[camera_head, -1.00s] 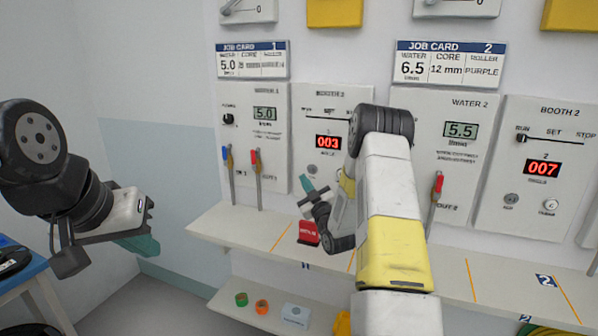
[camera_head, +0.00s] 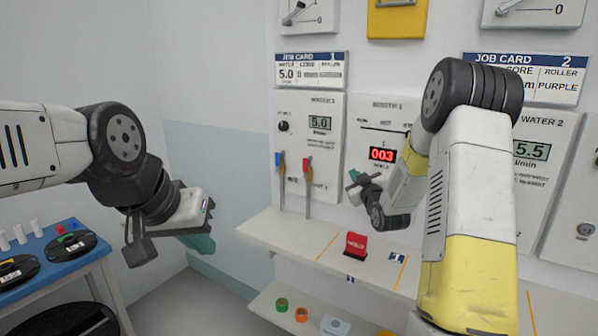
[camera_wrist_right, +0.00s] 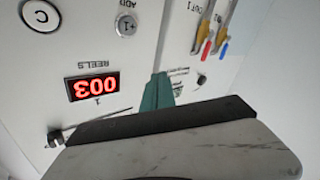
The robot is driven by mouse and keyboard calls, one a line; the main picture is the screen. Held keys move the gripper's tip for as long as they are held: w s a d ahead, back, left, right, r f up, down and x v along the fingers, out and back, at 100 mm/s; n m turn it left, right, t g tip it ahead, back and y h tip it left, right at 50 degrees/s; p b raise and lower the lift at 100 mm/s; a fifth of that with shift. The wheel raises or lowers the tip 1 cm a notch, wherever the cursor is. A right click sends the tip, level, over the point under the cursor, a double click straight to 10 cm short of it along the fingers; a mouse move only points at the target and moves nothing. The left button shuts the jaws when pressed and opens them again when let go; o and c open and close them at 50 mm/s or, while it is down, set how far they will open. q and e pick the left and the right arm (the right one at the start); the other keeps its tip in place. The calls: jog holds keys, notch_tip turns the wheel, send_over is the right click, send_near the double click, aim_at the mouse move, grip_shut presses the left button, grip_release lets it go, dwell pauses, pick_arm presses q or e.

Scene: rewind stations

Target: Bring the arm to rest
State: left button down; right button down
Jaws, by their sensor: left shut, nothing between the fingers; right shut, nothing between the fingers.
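My left gripper (camera_head: 203,243), with teal fingers, hangs at the left in the head view, in front of the bare wall and apart from everything. It looks shut and empty. My right arm (camera_head: 468,180) reaches up and forward across the right half. My right gripper (camera_head: 354,180) is in front of the Booth 1 panel (camera_head: 366,115), above the shelf. In the right wrist view its teal fingers (camera_wrist_right: 157,92) are together, with nothing between them. The panel's red display (camera_wrist_right: 92,87) reads 003 there, upside down. Whether the fingertips touch the panel cannot be told.
The white shelf (camera_head: 290,236) carries a red block (camera_head: 355,245). The Water 1 panel (camera_head: 318,125) has levers with blue and red handles. A lower shelf holds green and orange rings. A blue table (camera_head: 62,262) with black reels stands at the left. The space between table and shelf is clear.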

jog(key=s+a+r+m+g+h, duration=0.1)
jog(key=s+r+m+g, duration=0.2)
jog(key=s, duration=0.4)
jog(key=s+a+r+g, duration=0.1)
jog(key=s+r+g, duration=0.1)
jog(key=s+r, duration=0.35)
jog(key=s+a+f+m+g, duration=0.1)
jog(key=s+a+g, duration=0.1)
jog(key=s, duration=1.2)
jog(key=s+a+f+m+g+y, duration=0.1)
jog(key=s+g, duration=0.4)
jog(key=s, duration=1)
jog(key=shift+s+a+f+m, duration=0.2)
jog(key=shift+a+f+m, duration=0.1)
jog(key=shift+a+f, duration=0.45)
